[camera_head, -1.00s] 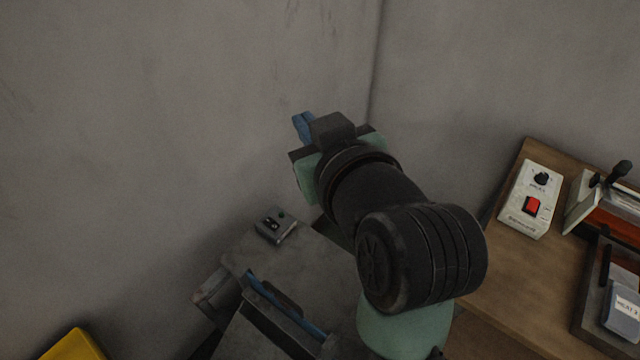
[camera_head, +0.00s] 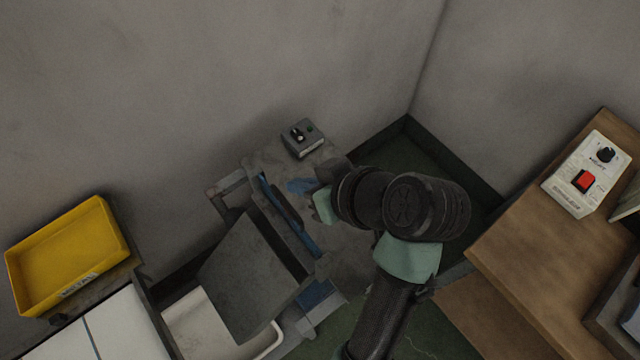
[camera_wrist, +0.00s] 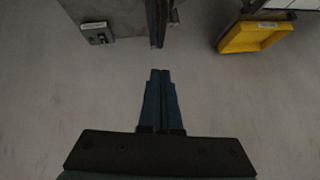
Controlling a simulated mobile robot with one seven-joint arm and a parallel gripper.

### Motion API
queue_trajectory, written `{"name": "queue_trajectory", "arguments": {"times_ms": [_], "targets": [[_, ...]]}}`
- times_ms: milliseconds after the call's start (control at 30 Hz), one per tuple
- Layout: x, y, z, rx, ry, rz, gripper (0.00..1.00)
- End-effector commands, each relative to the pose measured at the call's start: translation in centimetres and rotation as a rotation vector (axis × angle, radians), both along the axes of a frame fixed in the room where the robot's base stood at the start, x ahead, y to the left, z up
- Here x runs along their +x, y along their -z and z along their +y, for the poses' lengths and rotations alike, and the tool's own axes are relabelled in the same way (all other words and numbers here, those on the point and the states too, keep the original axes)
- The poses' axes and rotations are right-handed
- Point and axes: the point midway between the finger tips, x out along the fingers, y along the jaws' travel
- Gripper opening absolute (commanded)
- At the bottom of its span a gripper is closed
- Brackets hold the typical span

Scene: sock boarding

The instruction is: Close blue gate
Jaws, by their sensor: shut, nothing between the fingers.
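A long blue strip (camera_head: 303,236), which looks like the blue gate, runs along the left part of the grey machine top, with a dark bar beside it. I cannot tell whether the gate is open or closed. In the wrist view a thin dark blue upright piece (camera_wrist: 152,22), probably the same gate, stands ahead of the fingertips and apart from them. In the wrist view my gripper (camera_wrist: 160,73) is shut and empty. My arm hides the machine's right part.
A small grey control box (camera_head: 302,138) sits at the machine's back. A tilted grey plate (camera_head: 248,275) lies above a white bin (camera_head: 190,325) in front. A yellow tray (camera_head: 70,255) is left. A wooden bench (camera_head: 540,255) with a switch box (camera_head: 588,175) is right. Walls close the back.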

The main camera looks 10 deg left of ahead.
Motion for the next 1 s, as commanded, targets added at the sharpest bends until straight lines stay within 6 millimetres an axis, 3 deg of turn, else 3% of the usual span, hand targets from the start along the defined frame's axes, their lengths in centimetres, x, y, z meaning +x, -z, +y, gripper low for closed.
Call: {"name": "queue_trajectory", "arguments": {"times_ms": [100,333,867,1000], "targets": [[0.7,1.7,1.6,0.000,-0.003,0.004,0.00],[0.2,4.7,1.8,0.001,0.001,0.001,0.00],[0.1,5.7,1.9,-0.001,0.000,-0.001,0.00],[0.1,7.2,1.9,0.000,0.001,0.001,0.00]]}}
